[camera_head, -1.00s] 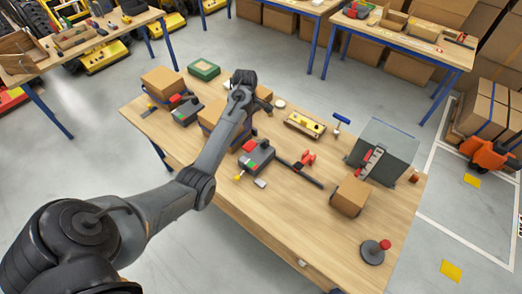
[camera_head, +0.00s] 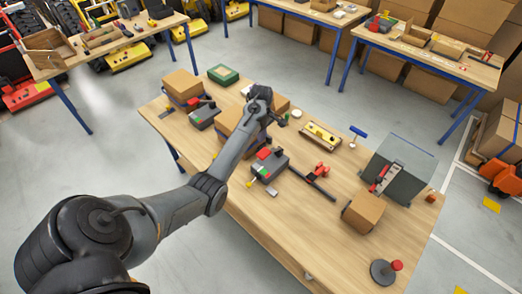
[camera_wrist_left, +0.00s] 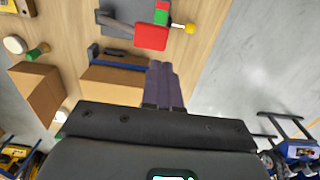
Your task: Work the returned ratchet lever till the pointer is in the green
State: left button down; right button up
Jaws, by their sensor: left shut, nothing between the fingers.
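A dark grey ratchet unit (camera_head: 275,163) with a red block, a green patch and a yellow-knobbed lever (camera_head: 250,183) sits mid-bench. In the left wrist view the red block (camera_wrist_left: 152,36) and yellow knob (camera_wrist_left: 190,28) show at the top. A second similar unit (camera_head: 203,117) stands to the left, beside a carton. My left gripper (camera_wrist_left: 162,85) is shut and empty, beside or over a blue-strapped carton (camera_wrist_left: 113,88), apart from the unit in that picture. In the head view my arm hides its fingertips. The pointer is too small to read. My right gripper is not in view.
A black bar with a red clamp (camera_head: 318,172) lies right of the unit. A yellow level (camera_head: 321,134), a grey box (camera_head: 399,165), a carton (camera_head: 363,212) and a red-knobbed disc (camera_head: 385,272) stand further right. The bench front is mostly clear.

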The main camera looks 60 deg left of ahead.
aim_at(261, 155)
pick_arm(q)
notch_tip(261, 155, down, 8)
jog(key=shift+f, duration=0.75)
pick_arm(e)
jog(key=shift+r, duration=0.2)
pick_arm(q)
jog(key=shift+d, duration=0.1)
